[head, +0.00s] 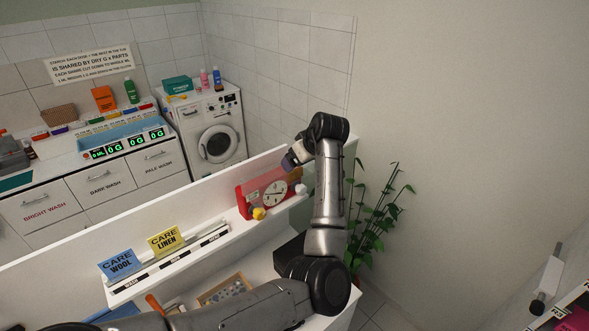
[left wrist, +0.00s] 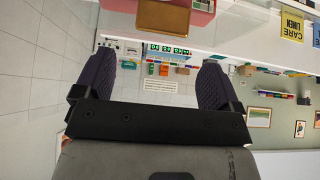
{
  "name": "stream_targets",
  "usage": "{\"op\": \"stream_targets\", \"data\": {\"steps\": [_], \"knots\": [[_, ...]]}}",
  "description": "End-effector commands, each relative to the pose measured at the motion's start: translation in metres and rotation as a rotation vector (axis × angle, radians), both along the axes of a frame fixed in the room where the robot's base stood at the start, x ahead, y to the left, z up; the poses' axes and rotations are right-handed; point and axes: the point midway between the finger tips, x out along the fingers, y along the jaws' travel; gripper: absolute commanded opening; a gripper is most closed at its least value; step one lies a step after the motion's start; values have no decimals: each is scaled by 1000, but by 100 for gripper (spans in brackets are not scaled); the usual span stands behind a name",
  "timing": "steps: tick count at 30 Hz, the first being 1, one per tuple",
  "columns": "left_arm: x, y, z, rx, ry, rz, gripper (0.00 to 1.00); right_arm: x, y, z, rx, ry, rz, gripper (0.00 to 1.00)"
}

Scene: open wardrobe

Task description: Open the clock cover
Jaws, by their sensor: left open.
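The red clock (head: 245,200) with a white dial stands on the white ledge in the head view. A yellow knob is at its lower left and a white knob at its right. I cannot tell the cover's state.
Blue WOOL (head: 118,263) and yellow LINEN (head: 166,240) cards stand left of the clock. A plant (head: 382,215) is right of my arm. A washing machine (head: 215,130) and a counter with drawers (head: 100,188) are beyond the white partition.

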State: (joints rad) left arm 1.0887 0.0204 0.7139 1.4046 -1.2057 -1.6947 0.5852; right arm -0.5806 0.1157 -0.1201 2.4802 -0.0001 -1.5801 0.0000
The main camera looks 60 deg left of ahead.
Motion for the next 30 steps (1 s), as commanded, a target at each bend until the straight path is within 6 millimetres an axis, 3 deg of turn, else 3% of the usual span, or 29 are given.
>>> {"op": "stream_targets", "data": {"steps": [12,30], "knots": [[4,-38,51,0,0,0,89,0,0,-20,0,0,-1,43],[5,-44,60,0,2,1,89,0,-3,-21,-9,0,6,43]]}}
